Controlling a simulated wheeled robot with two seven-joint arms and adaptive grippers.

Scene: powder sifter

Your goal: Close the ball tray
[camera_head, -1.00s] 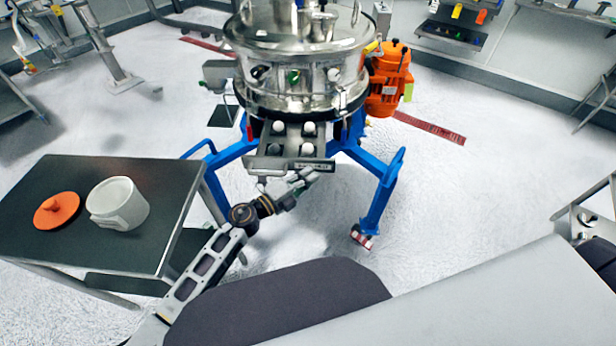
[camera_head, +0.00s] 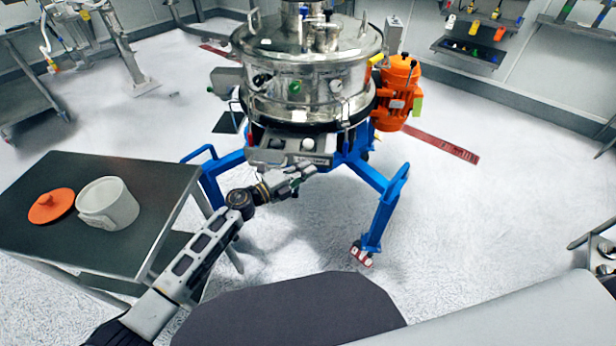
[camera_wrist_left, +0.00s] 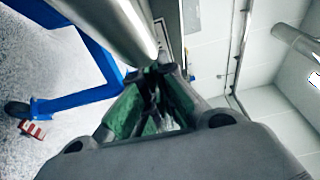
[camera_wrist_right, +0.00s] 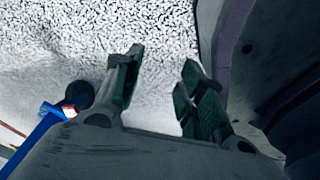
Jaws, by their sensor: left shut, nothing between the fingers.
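The ball tray (camera_head: 268,156) is a grey metal drawer at the front of the sifter (camera_head: 300,75), under its round steel body. It sticks out a little, and one row of pale balls (camera_head: 307,144) shows in it. My left gripper (camera_head: 307,170) is shut and empty, at the tray's front face by its lower right part; I cannot tell if it touches. In the left wrist view its green-padded fingers (camera_wrist_left: 156,80) are together beside a metal surface. My right gripper (camera_wrist_right: 160,80) shows in the right wrist view, open and empty above the pale floor.
The sifter stands on blue legs (camera_head: 380,215), with an orange motor (camera_head: 397,90) at its right. The floor right of the legs is clear.

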